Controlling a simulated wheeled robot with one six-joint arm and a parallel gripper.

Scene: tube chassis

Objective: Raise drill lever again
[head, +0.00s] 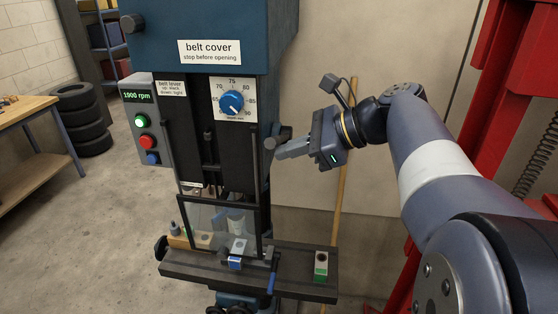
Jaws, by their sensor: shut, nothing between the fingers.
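The drill press has a dark blue head (205,35) with a black front. A dark rounded knob (270,143) sticks out at the right side of the press and looks like a lever end; most of its shaft is hidden or unclear. My gripper (280,155) is shut and empty, pointing left with its fingertips just below and right of this knob. I cannot tell whether they touch it. A small label (171,88) about a belt lever is at the upper left of the black front. A second dark knob (132,23) sits at the upper left of the blue head.
A control box (143,118) reads 1900 rpm, with a lit green button. A blue dial (232,102) is on the front. A clear guard (222,226) stands over the drill table (200,278). A green-and-grey block (321,264) sits at the table's right. A red frame (497,90) stands at right.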

